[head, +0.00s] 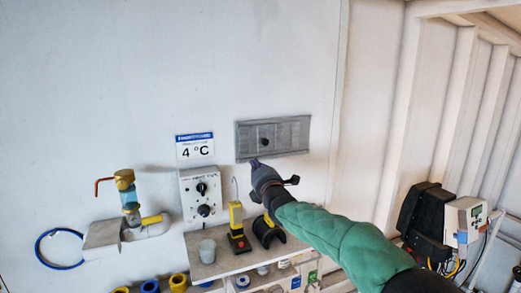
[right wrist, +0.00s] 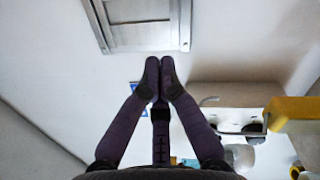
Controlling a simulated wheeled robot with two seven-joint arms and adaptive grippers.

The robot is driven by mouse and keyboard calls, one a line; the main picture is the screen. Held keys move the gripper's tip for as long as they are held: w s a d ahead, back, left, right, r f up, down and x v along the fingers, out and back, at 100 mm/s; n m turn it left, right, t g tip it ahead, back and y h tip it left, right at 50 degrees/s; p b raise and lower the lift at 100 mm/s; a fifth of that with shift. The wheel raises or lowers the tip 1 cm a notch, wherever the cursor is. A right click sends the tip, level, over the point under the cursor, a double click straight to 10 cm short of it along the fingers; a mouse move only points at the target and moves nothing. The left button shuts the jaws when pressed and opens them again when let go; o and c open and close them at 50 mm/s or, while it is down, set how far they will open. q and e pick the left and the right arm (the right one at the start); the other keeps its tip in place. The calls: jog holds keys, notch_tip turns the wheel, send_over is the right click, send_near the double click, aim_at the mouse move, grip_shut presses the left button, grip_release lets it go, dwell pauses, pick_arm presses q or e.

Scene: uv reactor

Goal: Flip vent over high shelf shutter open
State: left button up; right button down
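The vent (head: 290,135) is a grey rectangular metal panel with a raised frame and slats, fixed on the white wall above the shelf. A small dark round part (head: 264,142) sits on its left half. I cannot tell whether its shutter is open. My right gripper (head: 256,163) points up at the vent's lower left edge. In the right wrist view the vent (right wrist: 142,12) is partly cut off at the top, and my gripper's two fingertips (right wrist: 160,66) are together just below its frame, with nothing between them. Contact with the vent is not clear. My left gripper is out of view.
Below the vent is a shelf (head: 222,262) with a yellow device (head: 237,222) and a grey cup (head: 207,251). A control box (head: 201,194) and a 4 °C sign (head: 195,146) are left of it.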

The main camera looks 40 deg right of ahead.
aim_at(260, 151)
jog(key=w+d+p, duration=0.1)
jog(key=w+d+r+p, duration=0.1)
jog(key=w+d, duration=0.1)
jog(key=w+d+r+p, duration=0.1)
jog(key=d, duration=0.1)
jog(key=shift+w+d+r+p, duration=0.1)
jog(key=shift+w+d+p, duration=0.15)
jog(key=shift+p, duration=0.1)
dwell(0.3)
